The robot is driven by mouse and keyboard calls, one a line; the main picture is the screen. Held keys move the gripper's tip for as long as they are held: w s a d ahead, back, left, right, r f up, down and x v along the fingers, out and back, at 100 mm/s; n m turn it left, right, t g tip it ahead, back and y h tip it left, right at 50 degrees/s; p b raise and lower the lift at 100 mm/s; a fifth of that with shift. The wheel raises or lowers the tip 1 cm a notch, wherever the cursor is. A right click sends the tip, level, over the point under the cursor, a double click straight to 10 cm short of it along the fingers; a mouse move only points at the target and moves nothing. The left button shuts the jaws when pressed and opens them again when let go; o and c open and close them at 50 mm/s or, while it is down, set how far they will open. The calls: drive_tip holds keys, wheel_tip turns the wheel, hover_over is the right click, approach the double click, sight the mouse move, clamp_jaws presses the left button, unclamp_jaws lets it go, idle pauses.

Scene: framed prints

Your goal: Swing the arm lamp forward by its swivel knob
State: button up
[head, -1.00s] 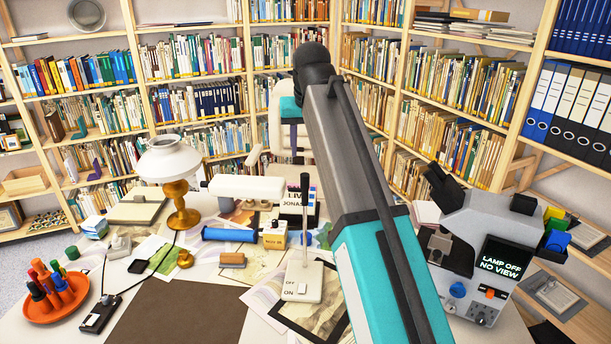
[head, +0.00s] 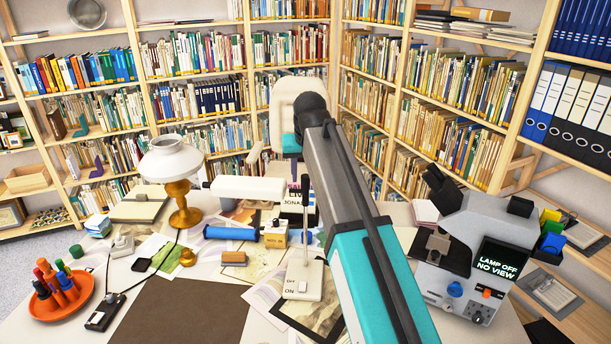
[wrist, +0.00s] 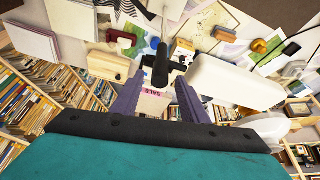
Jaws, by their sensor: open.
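The white arm lamp stands on the desk with its base (head: 303,281), marked OFF and ON, and a thin upright post. Its white lamp head (head: 248,188) points left, and also shows in the wrist view (wrist: 235,80). The dark swivel knob (head: 305,184) tops the post. In the wrist view the knob (wrist: 160,66) appears between the fingertips of my gripper (wrist: 158,84). The purple fingers are open, one on each side of it, with no clear contact. In the head view my arm hides most of the gripper.
A white-shaded brass lamp (head: 172,165) stands left of the arm lamp. A blue roll (head: 231,232) and a small yellow box (head: 275,235) lie behind the base. A microscope (head: 478,235) stands at right, a red pen tray (head: 62,298) at front left. Bookshelves line the walls.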

drive_tip(key=shift+x, duration=1)
clamp_jaws()
